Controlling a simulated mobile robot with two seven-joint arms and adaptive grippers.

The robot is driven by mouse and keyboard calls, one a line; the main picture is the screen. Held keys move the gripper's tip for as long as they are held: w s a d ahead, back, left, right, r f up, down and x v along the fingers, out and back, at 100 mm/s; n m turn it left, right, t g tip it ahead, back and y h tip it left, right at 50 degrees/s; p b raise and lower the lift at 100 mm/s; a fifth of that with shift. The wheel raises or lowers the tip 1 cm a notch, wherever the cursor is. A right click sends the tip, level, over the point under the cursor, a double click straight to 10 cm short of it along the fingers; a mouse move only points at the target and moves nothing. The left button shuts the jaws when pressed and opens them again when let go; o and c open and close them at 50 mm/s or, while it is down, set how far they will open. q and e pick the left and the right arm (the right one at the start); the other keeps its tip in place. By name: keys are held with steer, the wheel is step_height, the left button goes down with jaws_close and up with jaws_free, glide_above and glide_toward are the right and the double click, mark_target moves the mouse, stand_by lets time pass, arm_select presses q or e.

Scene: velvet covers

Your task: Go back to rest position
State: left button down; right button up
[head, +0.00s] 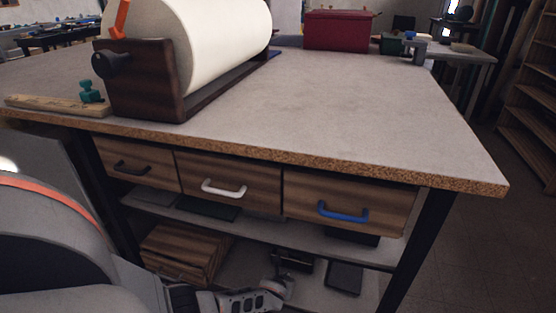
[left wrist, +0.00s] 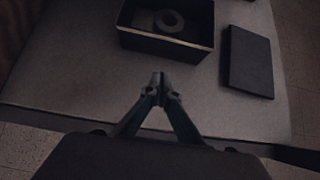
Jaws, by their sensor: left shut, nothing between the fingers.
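My left gripper (head: 270,290) is low in front of the workbench, at the bottom of the head view, near the lower shelf. In the left wrist view its two fingertips (left wrist: 161,84) meet, and nothing is between them. The fingers point toward the shelf, a little short of a dark open box (left wrist: 170,45) with a round ring-like thing inside. My right gripper is in neither view.
The workbench top (head: 330,110) has a wide bare area. A large paper roll (head: 205,40) sits in a wooden holder at its left. Three closed drawers have a black, a white (head: 223,188) and a blue handle (head: 342,213). A dark flat case (left wrist: 250,62) lies right of the box.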

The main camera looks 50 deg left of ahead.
arm_select(q)
steer(key=p+v, duration=0.3)
steer(key=v, duration=0.3)
steer(key=shift+s, duration=0.25)
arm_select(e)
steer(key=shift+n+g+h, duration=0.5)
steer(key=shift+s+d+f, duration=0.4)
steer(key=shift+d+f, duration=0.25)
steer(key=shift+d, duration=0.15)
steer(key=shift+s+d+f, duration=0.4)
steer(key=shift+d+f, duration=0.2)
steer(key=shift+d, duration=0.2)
